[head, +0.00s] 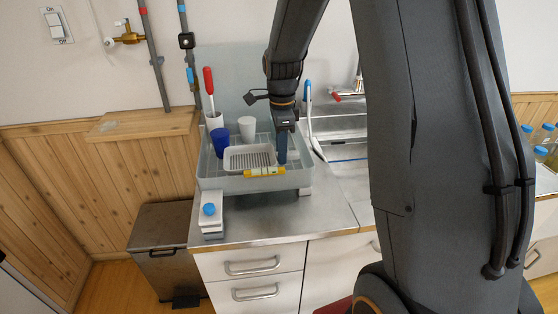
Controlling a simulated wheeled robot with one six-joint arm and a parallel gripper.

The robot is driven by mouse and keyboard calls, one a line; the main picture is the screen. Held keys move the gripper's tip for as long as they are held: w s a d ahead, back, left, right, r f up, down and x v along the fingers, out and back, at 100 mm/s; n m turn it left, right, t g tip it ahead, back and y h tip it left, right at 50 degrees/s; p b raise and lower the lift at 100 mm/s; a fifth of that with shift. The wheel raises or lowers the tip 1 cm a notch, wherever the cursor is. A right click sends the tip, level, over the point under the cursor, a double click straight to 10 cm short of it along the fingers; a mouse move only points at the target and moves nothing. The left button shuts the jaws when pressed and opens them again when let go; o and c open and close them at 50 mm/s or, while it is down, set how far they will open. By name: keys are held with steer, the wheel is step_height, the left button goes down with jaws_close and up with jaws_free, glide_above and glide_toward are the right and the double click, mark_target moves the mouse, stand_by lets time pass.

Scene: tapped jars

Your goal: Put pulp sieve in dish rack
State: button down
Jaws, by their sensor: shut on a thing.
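The pulp sieve (250,158), a white shallow rectangular tray with a slotted bottom, is within the outline of the grey dish rack (215,184) on the steel counter. My gripper (281,158) points down at the sieve's right edge and is shut on it, though the fingertips are small and the grip itself is hard to see. The sieve looks about level. Whether it touches the rack's wires cannot be told from this view.
A blue cup (220,142) and a white cup (247,129) stand in the rack behind the sieve. A red-handled tool (208,81) stands at the back left. A yellow strip (264,171) is at the rack's front. The sink (340,125) lies right, partly behind my arm.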

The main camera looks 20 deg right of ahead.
steer(key=shift+a+f+p, duration=0.1)
steer(key=shift+f+p, duration=0.4)
steer(key=shift+f, duration=1.7)
steer(key=shift+f, duration=0.15)
steer(key=c, duration=1.6)
jaws_free()
step_height(320, 180, up, 12)
steer(key=b, duration=0.3)
steer(key=shift+r, duration=0.2)
